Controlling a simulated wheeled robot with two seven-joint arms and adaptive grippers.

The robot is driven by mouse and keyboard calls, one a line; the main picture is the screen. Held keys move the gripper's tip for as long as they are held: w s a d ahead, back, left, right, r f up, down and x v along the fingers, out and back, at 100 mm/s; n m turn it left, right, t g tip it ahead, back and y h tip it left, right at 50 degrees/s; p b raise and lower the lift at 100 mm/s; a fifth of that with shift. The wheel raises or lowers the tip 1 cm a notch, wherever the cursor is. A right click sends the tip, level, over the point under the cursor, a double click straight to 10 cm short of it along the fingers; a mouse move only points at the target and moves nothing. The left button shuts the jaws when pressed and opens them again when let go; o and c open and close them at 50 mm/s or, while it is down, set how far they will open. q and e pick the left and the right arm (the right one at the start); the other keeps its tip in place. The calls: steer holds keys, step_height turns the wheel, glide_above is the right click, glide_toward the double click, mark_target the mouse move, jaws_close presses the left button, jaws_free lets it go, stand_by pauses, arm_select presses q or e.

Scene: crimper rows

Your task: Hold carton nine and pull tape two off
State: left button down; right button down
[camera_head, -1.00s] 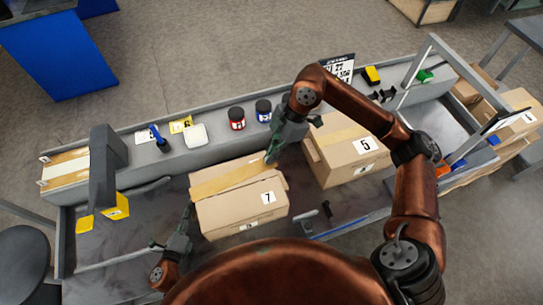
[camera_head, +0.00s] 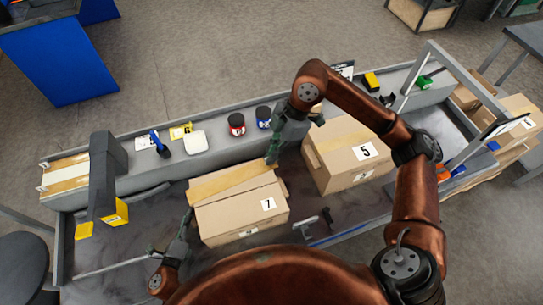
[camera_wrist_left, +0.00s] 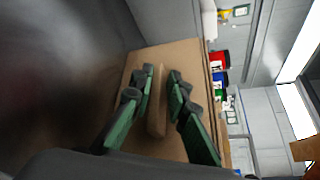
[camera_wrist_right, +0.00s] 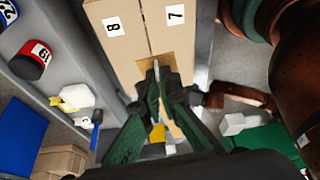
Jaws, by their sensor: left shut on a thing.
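A brown carton (camera_head: 228,220) stands on the grey bench, a 7 label on its near top flap. Its front label is too small to read surely. The right wrist view shows labels 8 and 7 on its top (camera_wrist_right: 128,45), either side of a seam. A tan tape band (camera_head: 220,183) lies along the top; its number does not show. My left gripper (camera_head: 187,218) is shut on the carton's left end; its fingers flank a tan cardboard part (camera_wrist_left: 157,110). My right gripper (camera_head: 271,157) is at the tape's right end, its fingertips (camera_wrist_right: 160,75) close together around a pale sliver.
A carton labelled 5 (camera_head: 340,160) stands close on the right, near my right arm. A red jar (camera_head: 237,124), a blue jar (camera_head: 263,117) and a white block (camera_head: 195,143) line the back ledge. A grey post (camera_head: 102,175) with a yellow box (camera_head: 116,214) stands left.

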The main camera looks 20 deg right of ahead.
arm_select(q)
steer(key=shift+f, duration=0.15)
steer(key=c, duration=1.8)
jaws_free()
steer(key=v, duration=1.2)
